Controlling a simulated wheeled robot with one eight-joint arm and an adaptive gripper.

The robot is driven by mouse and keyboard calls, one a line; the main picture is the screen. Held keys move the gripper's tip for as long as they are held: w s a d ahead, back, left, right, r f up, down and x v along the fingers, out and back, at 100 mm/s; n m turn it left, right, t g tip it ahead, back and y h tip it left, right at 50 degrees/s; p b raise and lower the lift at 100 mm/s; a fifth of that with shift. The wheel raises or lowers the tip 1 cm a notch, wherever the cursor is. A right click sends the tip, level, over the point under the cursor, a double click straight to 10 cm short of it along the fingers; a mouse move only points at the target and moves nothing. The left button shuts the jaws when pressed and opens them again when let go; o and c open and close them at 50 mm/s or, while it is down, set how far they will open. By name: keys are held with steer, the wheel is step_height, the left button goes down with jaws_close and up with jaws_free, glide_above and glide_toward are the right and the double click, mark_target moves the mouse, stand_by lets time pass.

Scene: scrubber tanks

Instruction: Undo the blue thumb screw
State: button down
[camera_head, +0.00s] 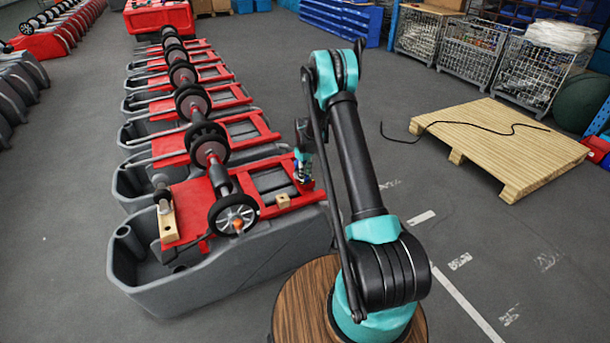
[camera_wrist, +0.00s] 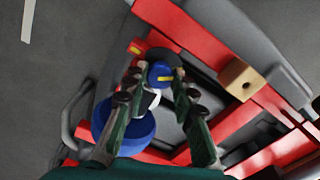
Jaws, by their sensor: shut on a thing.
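In the wrist view, the blue thumb screw (camera_wrist: 161,70) is a small round blue knob with a yellow mark on it. My gripper (camera_wrist: 160,76) is shut on it, one fingertip on each side. A larger round blue part (camera_wrist: 128,136) lies behind the left finger, partly hidden. In the head view my gripper (camera_head: 303,172) points down at the right end of the nearest red frame (camera_head: 275,172). The screw is mostly hidden there, so its thread and seat cannot be made out.
A wooden block (camera_wrist: 241,78) sits on the red frame close by; it also shows in the head view (camera_head: 283,201). The frame rests on a grey tank (camera_head: 220,282), with several more behind. A wooden pallet (camera_head: 500,150) lies on the floor at right.

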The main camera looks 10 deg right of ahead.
steer(key=n, duration=0.4)
steer(key=shift+n, duration=2.5)
steer(key=c, duration=1.2)
jaws_free()
